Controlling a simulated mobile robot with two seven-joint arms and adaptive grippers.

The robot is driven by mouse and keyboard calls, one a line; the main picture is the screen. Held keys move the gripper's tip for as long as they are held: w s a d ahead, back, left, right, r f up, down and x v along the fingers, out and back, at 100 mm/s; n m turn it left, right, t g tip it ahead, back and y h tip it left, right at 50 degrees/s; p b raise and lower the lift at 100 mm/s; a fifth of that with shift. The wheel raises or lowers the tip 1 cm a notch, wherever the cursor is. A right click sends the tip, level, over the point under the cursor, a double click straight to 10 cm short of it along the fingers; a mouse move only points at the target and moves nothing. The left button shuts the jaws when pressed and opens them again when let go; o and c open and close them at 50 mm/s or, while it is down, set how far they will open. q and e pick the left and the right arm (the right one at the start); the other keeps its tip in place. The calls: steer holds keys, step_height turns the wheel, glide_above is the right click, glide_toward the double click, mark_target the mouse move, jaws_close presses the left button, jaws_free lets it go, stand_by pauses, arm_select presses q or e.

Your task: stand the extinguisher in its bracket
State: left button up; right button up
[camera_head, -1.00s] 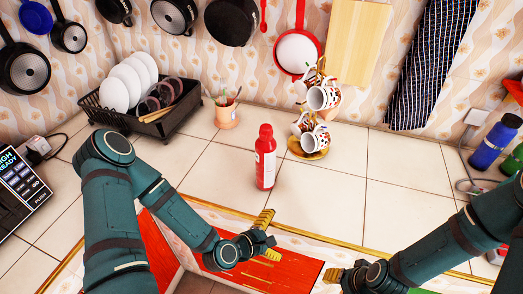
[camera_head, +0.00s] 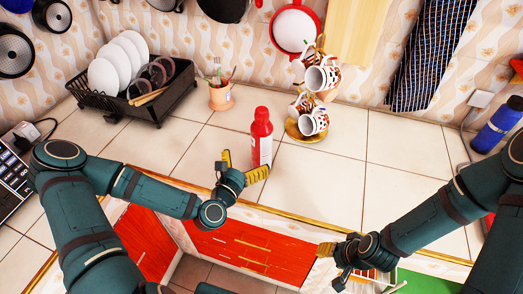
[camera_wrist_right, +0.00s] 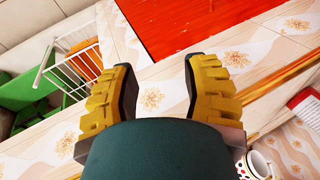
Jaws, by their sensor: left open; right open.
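The red extinguisher (camera_head: 261,140), with a white label, stands upright on the tiled counter. My open left gripper (camera_head: 242,167) is at its lower left; the right-hand yellow finger overlaps its base in the picture. I cannot tell whether it touches. My open right gripper (camera_head: 333,263) is empty, in front of the counter edge, well away from the extinguisher. Its two yellow fingers stand apart in the right wrist view (camera_wrist_right: 158,80). A red and white object (camera_wrist_right: 304,112) at that view's right edge looks like the extinguisher, cut off. I cannot make out the bracket.
A mug tree with patterned mugs (camera_head: 314,122) stands close behind and right of the extinguisher. A pot of utensils (camera_head: 221,97) and a black dish rack (camera_head: 150,108) are further left. A blue bottle (camera_head: 496,126) stands far right. The counter's middle right is clear.

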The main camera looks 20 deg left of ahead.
mark_target(258, 151)
arm_select(q)
steer(key=shift+w+d+f+b, duration=0.2)
steer(key=shift+w+d+b, duration=0.45)
steer(key=shift+b, duration=4.55)
steer(key=shift+w+r, duration=0.1)
steer(key=shift+w, duration=0.25)
steer(key=shift+w+d+b, duration=0.25)
steer(key=shift+w+b, duration=0.05)
steer(key=shift+w, duration=0.9)
steer(key=w, duration=0.1)
steer(key=w+b, duration=0.1)
steer(key=w, duration=0.3)
steer(key=shift+d, duration=0.35)
steer(key=c, duration=1.4)
